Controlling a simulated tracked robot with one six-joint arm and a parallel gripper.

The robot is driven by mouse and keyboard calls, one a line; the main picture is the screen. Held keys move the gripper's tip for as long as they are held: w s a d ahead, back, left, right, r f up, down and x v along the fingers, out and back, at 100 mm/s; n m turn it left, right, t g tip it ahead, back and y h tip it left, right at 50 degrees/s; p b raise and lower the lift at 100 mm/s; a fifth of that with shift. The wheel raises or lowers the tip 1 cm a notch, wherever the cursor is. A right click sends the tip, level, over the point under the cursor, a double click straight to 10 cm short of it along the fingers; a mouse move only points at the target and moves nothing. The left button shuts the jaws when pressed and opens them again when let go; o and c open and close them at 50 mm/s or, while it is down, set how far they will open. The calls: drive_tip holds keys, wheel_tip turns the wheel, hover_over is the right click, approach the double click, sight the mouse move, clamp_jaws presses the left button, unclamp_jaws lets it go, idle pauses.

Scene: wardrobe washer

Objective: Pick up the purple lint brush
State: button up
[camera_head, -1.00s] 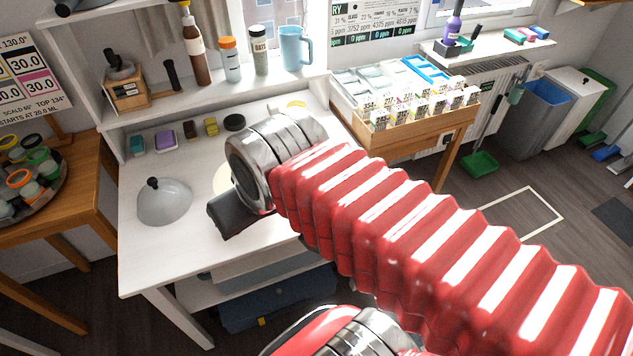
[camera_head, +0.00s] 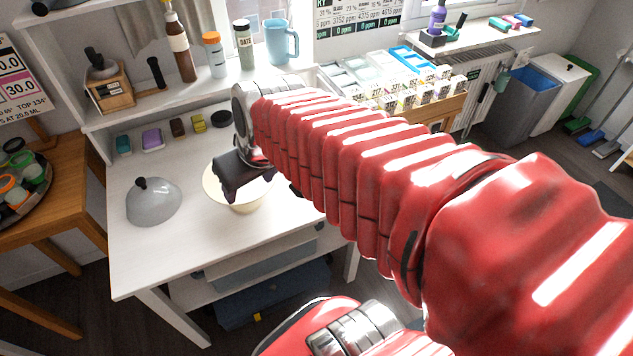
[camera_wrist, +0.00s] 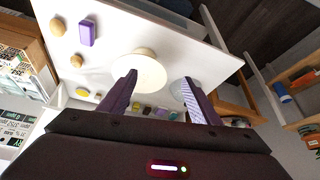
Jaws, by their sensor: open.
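A small purple block (camera_wrist: 87,32) lies on the white table in the wrist view, left of the cream bowl; my arm seems to hide it in the head view. Another purple block (camera_head: 152,139) lies in the row at the table's back left in the head view. I cannot tell for sure which is the lint brush. My gripper (camera_head: 243,185) hangs above the cream bowl (camera_head: 222,198) in the head view. In the wrist view my gripper (camera_wrist: 160,95) is open and empty, its two fingers wide apart, with the bowl (camera_wrist: 140,70) beyond them.
A grey dome with a black knob (camera_head: 153,203) stands at the table's left. Teal, brown, yellow and black items line the back. A shelf (camera_head: 130,117) with bottles and a blue jug (camera_head: 281,42) rises behind. Two tan round objects (camera_wrist: 76,60) lie near the purple block.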

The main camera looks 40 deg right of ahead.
drive_tip(key=w+d+f+m, duration=0.1)
drive_tip(key=d+f, duration=0.4)
drive_tip(key=d, duration=0.3)
drive_tip(key=w+d+f, duration=0.2)
drive_tip(key=d+f, duration=0.3)
drive_tip(key=d, duration=0.3)
drive_tip(key=w+d+f+m+g+h, duration=0.1)
drive_tip(key=w+d+f, duration=0.1)
drive_tip(key=d+f, duration=0.3)
drive_tip(key=d, duration=0.4)
drive_tip(key=shift+m, duration=0.3)
drive_tip(key=shift+x, duration=4.2)
drive_tip(key=shift+d, duration=0.1)
drive_tip(key=shift+x, duration=2.65)
drive_tip(key=shift+s, duration=0.1)
